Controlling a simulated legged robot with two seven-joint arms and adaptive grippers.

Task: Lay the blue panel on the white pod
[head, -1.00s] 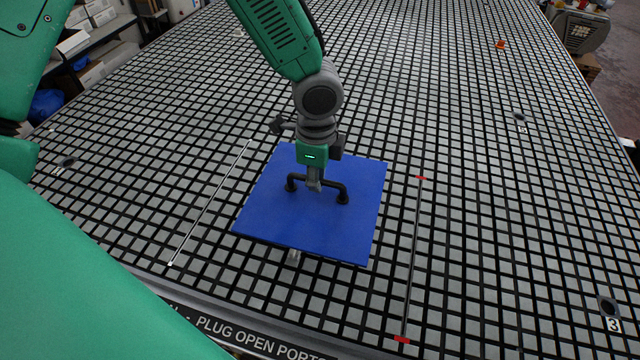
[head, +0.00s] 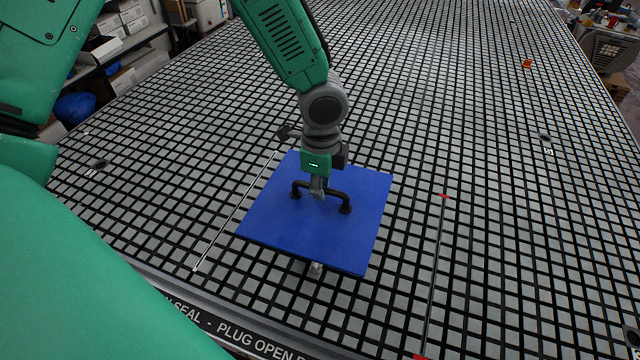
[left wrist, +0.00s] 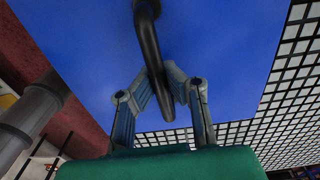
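The blue panel (head: 275,225) is a flat square with a black arched handle (head: 338,193) on top. My left gripper (head: 318,193) is shut on this handle and holds the panel above the grid table. The left wrist view shows the fingers (left wrist: 160,88) on both sides of the handle bar (left wrist: 149,45), with the panel (left wrist: 215,45) behind. A small pale piece (head: 316,268), which looks like part of the white pod, sticks out below the panel's near edge. The panel hides the rest of it. My right gripper is not in view.
The black-and-grey grid table (head: 450,130) is mostly clear. A thin pale strip (head: 225,228) lies left of the panel and a dark strip with red ends (head: 436,265) lies right. A small orange object (head: 526,64) is far right. Shelves with boxes stand beyond the left edge.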

